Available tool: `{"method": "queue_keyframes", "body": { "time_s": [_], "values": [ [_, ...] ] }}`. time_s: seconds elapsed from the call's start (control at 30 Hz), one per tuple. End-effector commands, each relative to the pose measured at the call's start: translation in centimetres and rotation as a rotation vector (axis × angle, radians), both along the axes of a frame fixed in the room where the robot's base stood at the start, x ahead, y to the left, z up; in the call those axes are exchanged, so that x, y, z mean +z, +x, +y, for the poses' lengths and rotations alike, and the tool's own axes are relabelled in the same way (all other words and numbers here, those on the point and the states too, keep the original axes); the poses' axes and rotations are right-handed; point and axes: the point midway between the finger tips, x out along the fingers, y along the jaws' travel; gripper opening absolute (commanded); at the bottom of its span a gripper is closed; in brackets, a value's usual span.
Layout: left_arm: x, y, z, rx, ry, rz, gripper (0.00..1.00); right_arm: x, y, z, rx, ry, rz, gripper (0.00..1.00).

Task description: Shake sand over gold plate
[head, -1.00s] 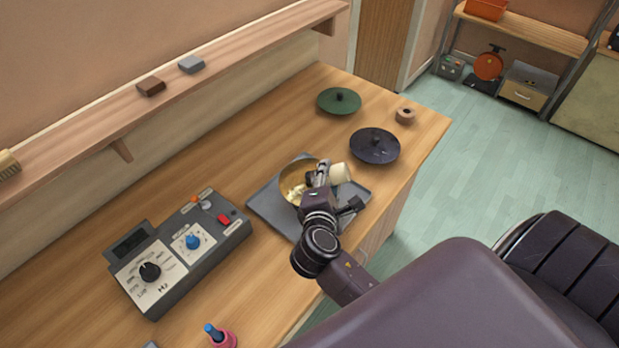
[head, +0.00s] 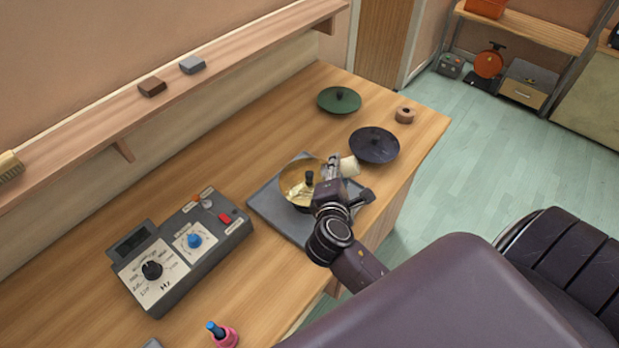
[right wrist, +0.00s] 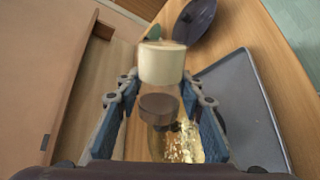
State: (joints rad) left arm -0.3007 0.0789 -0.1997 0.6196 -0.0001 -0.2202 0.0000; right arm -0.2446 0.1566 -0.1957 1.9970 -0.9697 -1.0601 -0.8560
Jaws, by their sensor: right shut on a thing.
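The gold plate (head: 293,178) lies over the grey tray on the bench, with a dark knob at its middle. Pale sand-like patches (head: 300,192) lie on it. My right gripper (head: 338,170) is over the plate's right side, shut on a cream shaker (head: 349,166). In the right wrist view the shaker (right wrist: 162,62) shows between and beyond the fingers (right wrist: 160,92). A dark disc (right wrist: 158,106) shows nearer; I cannot tell whether it belongs to the shaker. Part of the gold plate (right wrist: 185,145) shows below, speckled pale. My left gripper is out of view.
The grey tray (head: 270,213) extends around the plate. A dark plate (head: 374,146), a green plate (head: 339,100) and a small brown ring (head: 405,115) stand farther back. A control box (head: 181,250) is at left. A wall shelf (head: 230,60) runs along the back.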

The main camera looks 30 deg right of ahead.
Motion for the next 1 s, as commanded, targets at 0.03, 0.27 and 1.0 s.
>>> {"method": "queue_keyframes", "body": {
  "time_s": [0.03,0.27,1.0],
  "values": [
    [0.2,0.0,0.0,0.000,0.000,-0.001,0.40,0.2,0.2,-0.4,0.000,-0.002,-0.001,0.05],
    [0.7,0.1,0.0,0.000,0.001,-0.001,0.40,0.2,0.7,-1.9,0.000,-0.001,-0.001,0.05],
    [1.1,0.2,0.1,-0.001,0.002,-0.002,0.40,1.9,0.6,-2.3,-0.001,0.509,-0.306,0.05]
  ]
}}
